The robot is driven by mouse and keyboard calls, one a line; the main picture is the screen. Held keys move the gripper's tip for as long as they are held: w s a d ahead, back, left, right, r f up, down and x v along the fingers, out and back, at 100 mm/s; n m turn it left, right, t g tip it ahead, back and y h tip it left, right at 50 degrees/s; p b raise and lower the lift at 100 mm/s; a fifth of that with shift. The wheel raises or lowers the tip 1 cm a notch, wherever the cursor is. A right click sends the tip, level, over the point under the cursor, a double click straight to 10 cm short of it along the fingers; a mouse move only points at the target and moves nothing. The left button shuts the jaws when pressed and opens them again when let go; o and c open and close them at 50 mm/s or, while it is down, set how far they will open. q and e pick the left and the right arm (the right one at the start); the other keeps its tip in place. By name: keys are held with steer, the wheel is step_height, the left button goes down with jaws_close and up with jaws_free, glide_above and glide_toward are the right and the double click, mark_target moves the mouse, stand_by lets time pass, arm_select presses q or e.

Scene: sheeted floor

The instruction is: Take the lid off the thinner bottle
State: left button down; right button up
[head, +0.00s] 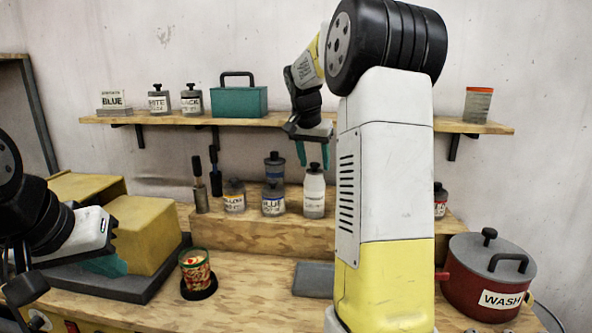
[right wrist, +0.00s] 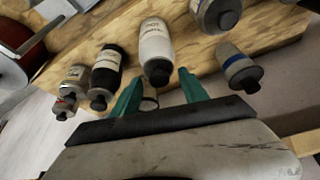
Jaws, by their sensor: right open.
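A white bottle (head: 314,194) with a dark lid (head: 315,167) stands upright on the low wooden step; its label is too small to read, so I cannot confirm it is the thinner. My right gripper (head: 314,160) points down from above, open, its teal fingertips on either side of the lid. The right wrist view shows the white bottle (right wrist: 155,45) with its lid (right wrist: 158,78) between the open fingers (right wrist: 159,80). I see no clear contact. My left gripper (head: 106,254) is low at the left, away from the bottle; its finger opening is not clear.
Other lidded bottles (head: 273,200) stand close by on the step, with a dark one (head: 274,168) behind. A shelf (head: 250,118) above holds jars and a teal box (head: 239,101). A red WASH pot (head: 487,280) is at right, a patterned can (head: 196,270) in front.

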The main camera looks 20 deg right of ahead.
jaws_close()
steer(key=shift+r, duration=0.1)
